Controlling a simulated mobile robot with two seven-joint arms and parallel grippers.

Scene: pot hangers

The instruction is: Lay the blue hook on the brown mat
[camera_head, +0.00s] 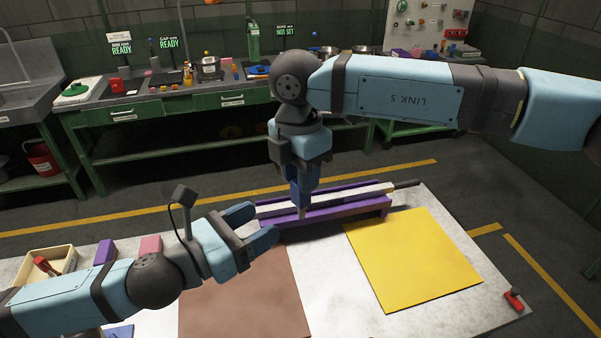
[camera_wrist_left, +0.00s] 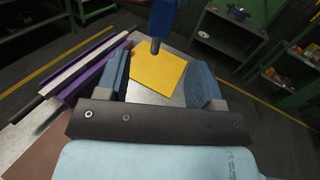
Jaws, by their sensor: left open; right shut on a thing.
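The brown mat (camera_head: 240,298) lies on the white table at front centre, partly behind my left arm. It also shows at the lower left of the left wrist view (camera_wrist_left: 36,148). My right gripper (camera_head: 301,172) points down above the purple rack and is shut on a saturated blue piece with a grey lower end, which looks like the blue hook (camera_head: 302,191). This piece also shows at the top of the left wrist view (camera_wrist_left: 162,18). Its exact shape is unclear. My left gripper (camera_head: 252,227) is open and empty over the mat's far edge, beside the rack.
The purple rack (camera_head: 345,205) carries a pale bar. A yellow mat (camera_head: 412,258) lies right of it, with a red piece (camera_head: 513,300) at the table's right edge. A cream bin (camera_head: 48,262) and purple (camera_head: 104,251) and pink (camera_head: 150,245) blocks stand left.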

